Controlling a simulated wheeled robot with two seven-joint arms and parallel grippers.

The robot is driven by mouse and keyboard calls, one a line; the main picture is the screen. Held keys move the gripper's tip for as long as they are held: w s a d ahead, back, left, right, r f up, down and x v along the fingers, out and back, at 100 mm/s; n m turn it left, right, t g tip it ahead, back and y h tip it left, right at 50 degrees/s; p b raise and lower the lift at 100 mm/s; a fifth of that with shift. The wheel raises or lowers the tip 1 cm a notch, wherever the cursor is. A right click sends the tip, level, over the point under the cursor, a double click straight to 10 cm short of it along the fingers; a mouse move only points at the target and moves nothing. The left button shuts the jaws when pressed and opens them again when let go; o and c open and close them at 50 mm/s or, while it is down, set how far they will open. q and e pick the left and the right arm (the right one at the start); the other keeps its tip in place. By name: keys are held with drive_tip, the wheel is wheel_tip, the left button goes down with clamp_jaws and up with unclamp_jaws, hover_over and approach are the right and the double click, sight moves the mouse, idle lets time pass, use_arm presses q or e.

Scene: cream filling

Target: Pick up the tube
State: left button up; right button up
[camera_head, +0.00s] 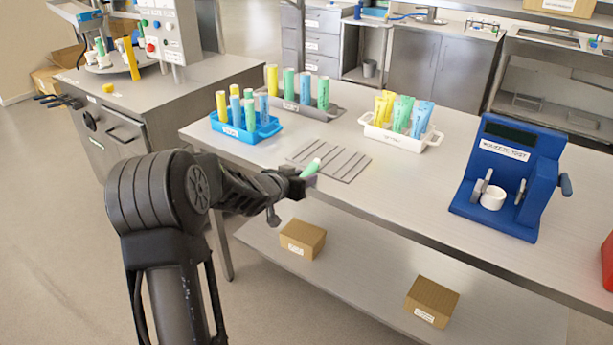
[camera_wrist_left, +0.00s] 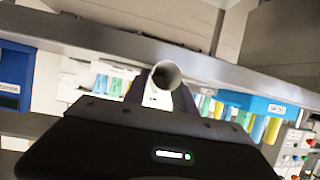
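My left gripper (camera_head: 298,180) holds a green tube (camera_head: 311,167) in front of the table's near edge, tilted up to the right. The left wrist view shows an open, pale round tube end (camera_wrist_left: 166,75) between the two fingers of my left gripper (camera_wrist_left: 160,92). Several yellow, green and blue tubes (camera_head: 235,110) stand in a blue tray (camera_head: 231,130) at the table's left. More tubes (camera_head: 289,85) stand in a grey holder (camera_head: 326,114) behind it. Crimped-looking tubes (camera_head: 401,114) stand in a white tray (camera_head: 392,139). My right gripper is out of view.
A flat grey ridged rack (camera_head: 343,170) lies empty on the table close to the held tube. Two cardboard boxes (camera_head: 303,239) sit on the lower shelf.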

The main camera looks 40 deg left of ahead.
sight(303, 175)
use_arm(q)
clamp_jaws()
idle(0.4)
wheel_tip(303, 175, up, 10)
drive_tip(key=p, duration=0.4)
idle(0.9)
